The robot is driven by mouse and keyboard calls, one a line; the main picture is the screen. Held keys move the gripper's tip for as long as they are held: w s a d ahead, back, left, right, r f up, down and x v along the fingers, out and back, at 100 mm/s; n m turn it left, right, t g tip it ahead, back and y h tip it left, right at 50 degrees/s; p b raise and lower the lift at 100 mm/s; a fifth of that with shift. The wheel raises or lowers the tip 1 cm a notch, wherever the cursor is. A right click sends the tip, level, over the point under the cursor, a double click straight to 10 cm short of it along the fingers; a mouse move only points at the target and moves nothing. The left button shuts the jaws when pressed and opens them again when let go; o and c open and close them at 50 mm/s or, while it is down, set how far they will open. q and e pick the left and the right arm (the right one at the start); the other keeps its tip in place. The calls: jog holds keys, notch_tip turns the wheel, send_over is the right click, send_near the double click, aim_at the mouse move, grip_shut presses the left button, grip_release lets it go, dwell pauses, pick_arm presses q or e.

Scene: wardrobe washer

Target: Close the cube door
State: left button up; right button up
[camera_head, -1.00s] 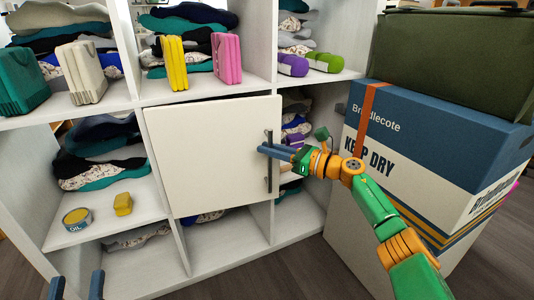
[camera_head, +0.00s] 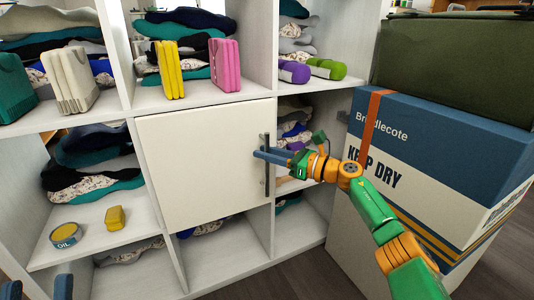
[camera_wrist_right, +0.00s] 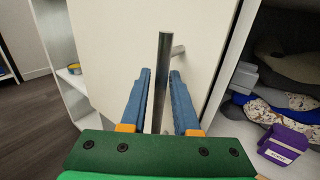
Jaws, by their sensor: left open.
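The cube door (camera_head: 205,165) is a flat white panel over the middle cube of the white shelf unit. My right gripper (camera_head: 256,154) is at the handle. In the right wrist view the handle bar (camera_wrist_right: 165,80) stands between the two blue fingers (camera_wrist_right: 160,75), with a slim gap on its left; firm contact is not clear. My left gripper (camera_head: 38,290) is open and empty at the bottom left corner, partly cut off.
Large blue and white boxes (camera_head: 400,135) stand just right of my right arm, with a green bag (camera_head: 455,65) on top. The shelf unit (camera_head: 225,100) holds folded clothes. An oil tin (camera_head: 66,235) and a yellow block (camera_head: 115,217) sit in the left cube.

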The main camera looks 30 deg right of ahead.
pick_arm(q)
jog(key=shift+w+f+g+y, duration=0.4)
jog(key=shift+w+f+g, duration=0.3)
jog(key=shift+f, duration=0.25)
pick_arm(e)
jog(key=v, duration=0.7)
